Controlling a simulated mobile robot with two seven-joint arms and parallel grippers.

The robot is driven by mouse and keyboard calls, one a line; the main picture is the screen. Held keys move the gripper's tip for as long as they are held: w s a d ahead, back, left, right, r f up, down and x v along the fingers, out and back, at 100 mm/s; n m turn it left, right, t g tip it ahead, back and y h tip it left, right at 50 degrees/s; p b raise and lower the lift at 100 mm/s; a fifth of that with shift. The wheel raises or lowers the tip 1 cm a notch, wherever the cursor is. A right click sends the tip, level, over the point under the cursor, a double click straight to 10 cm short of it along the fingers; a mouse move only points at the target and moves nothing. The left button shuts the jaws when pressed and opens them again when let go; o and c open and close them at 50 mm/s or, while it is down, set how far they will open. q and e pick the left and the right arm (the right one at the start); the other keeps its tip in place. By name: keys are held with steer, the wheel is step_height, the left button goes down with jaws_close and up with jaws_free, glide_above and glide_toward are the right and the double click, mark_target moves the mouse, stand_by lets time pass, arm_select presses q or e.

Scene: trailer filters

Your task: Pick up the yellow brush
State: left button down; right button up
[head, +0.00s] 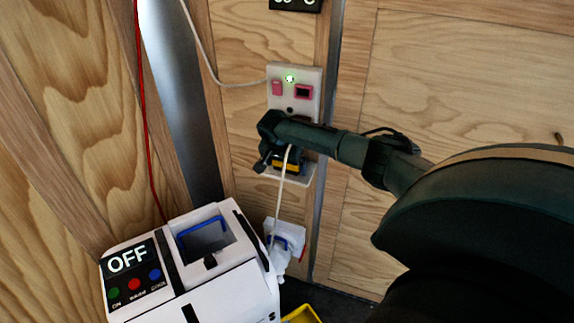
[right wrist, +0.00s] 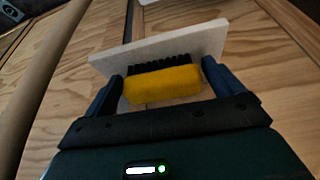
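The yellow brush (right wrist: 163,85) has a yellow body and dark bristles that face a white shelf (right wrist: 150,48). In the head view the brush (head: 287,166) shows as a small yellow strip on the shelf below a wall socket, partly hidden by my right gripper (head: 272,147). In the right wrist view my right gripper (right wrist: 163,82) has its fingers wide apart, one at each end of the brush. The fingers are very close to its ends; firm contact does not show. My left gripper is not in view.
A wall socket (head: 295,92) with a green light is just above the shelf. A white machine (head: 190,265) marked OFF stands below left. A white cable (head: 283,185) hangs before the shelf. A yellow container (head: 302,314) shows at the bottom edge.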

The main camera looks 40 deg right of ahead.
steer(key=c, duration=0.7)
steer(key=shift+r, duration=0.55)
steer(key=shift+s+a+r, duration=0.1)
steer(key=shift+a+r, duration=0.1)
steer(key=s+a, duration=0.2)
steer(key=a, duration=0.3)
steer(key=s+a, duration=0.3)
steer(key=a, duration=0.2)
steer(key=s+a, duration=0.2)
steer(key=a, duration=0.4)
steer(key=shift+s, duration=0.25)
